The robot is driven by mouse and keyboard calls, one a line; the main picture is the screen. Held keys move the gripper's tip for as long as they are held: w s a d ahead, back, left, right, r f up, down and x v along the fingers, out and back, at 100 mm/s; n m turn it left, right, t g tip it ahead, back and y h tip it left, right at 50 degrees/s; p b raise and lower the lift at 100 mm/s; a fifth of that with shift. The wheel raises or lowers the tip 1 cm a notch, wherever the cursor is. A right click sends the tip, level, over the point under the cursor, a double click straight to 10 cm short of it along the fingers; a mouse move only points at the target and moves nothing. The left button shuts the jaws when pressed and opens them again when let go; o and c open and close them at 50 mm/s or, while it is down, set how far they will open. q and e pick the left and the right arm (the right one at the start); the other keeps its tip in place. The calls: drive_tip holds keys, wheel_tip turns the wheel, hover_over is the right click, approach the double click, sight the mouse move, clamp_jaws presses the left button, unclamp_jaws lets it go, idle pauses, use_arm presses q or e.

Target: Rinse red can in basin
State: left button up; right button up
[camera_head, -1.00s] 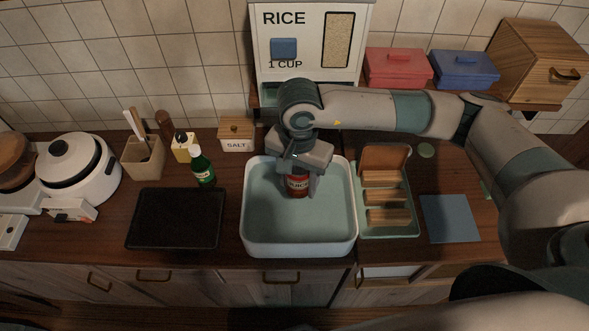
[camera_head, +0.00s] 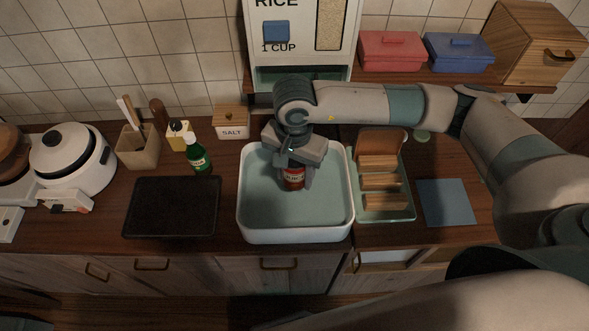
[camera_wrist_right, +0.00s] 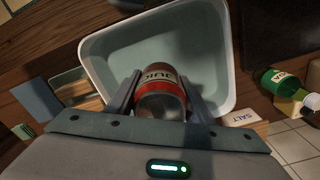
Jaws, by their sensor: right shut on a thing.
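The red can (camera_head: 293,178) with a pale label band is inside the white-rimmed basin (camera_head: 296,236), toward its back half. My right gripper (camera_head: 294,172) comes down from above and is shut on the can, with a finger on either side. In the right wrist view the can (camera_wrist_right: 160,92) sits between the two fingers, its metal end toward the camera. The basin (camera_wrist_right: 220,40) surrounds it there, with a pale green inside. I cannot tell whether the can touches the basin floor. My left gripper is not in view.
A dish rack (camera_head: 398,215) with wooden slats stands right of the basin, a blue mat (camera_head: 446,203) beyond it. A black tray (camera_head: 171,208) lies to the left. A green bottle (camera_head: 198,158) and salt box (camera_head: 231,122) stand behind. The rice dispenser (camera_head: 300,52) is at the back.

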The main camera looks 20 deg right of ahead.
drive_tip(key=shift+f+b, duration=0.35)
drive_tip(key=shift+f, duration=1)
wheel_tip(320, 180, down, 9)
drive_tip(key=b, duration=1)
drive_tip(key=shift+r, duration=0.2)
drive_tip(key=shift+f+b, duration=0.6)
drive_tip(key=shift+b, duration=0.15)
drive_tip(key=shift+f+b, duration=0.3)
drive_tip(key=shift+b, duration=0.05)
drive_tip(key=shift+s+d+f+b, duration=0.15)
drive_tip(key=shift+d+b, duration=0.15)
drive_tip(key=shift+d, duration=0.3)
drive_tip(key=shift+s+d+b, duration=0.25)
drive_tip(key=shift+d+b, duration=0.05)
drive_tip(key=shift+d, duration=0.55)
